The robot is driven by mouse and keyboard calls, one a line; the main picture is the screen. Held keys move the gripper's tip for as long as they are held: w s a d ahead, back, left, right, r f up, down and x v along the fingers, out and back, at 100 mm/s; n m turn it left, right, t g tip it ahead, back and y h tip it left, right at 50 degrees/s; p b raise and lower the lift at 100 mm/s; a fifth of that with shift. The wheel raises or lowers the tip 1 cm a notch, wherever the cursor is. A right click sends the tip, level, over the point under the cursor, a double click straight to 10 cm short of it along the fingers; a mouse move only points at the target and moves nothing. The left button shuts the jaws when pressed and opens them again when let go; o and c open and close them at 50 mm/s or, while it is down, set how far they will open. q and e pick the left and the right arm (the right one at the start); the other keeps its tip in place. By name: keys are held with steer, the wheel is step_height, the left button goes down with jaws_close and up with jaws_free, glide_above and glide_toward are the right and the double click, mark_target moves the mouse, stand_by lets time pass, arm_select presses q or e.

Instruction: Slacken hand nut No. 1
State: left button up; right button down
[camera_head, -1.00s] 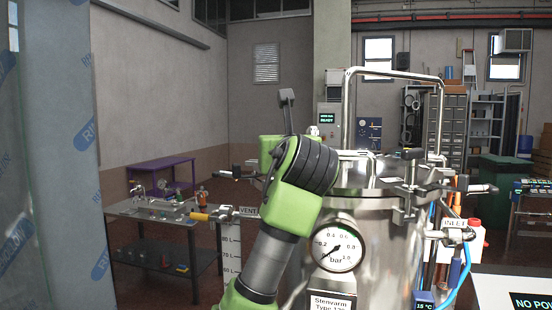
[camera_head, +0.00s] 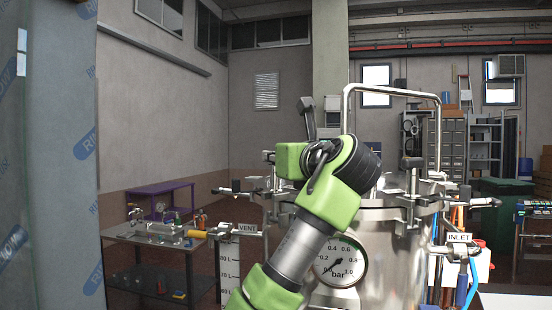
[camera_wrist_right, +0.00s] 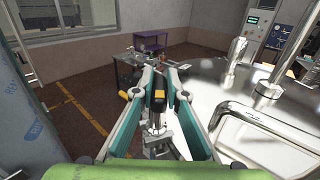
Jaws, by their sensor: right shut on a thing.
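A steel vessel (camera_head: 385,275) with clamps around its lid stands at centre right in the head view. A black-handled hand nut (camera_head: 412,166) sits on the near side of its rim. My right arm crosses in front of the vessel's left side and hides its own fingertips in the head view. In the right wrist view my right gripper (camera_wrist_right: 160,74) is shut on a dark hand nut (camera_wrist_right: 157,100) with a bolt and clamp below it, beside the lid. I cannot read a number on it. My left gripper is in neither view.
The pressure gauge (camera_head: 339,262) reads near zero. The VENT valve's yellow handle (camera_head: 194,234) projects left of the vessel, and the INLET fitting (camera_head: 458,238) is on the right. A tall lid handle (camera_head: 440,130) rises above. A film-wrapped column (camera_head: 50,170) stands at far left.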

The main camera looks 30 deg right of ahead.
steer(key=c, duration=2)
jaws_free()
steer(key=shift+w, duration=0.15)
steer(key=s, duration=0.4)
steer(key=s+a, duration=0.1)
steer(key=s, duration=0.3)
steer(key=s+a, duration=0.1)
steer(key=s, duration=0.2)
steer(key=shift+s+a, duration=0.15)
steer(key=shift+s, duration=0.25)
steer(key=shift+f, duration=0.15)
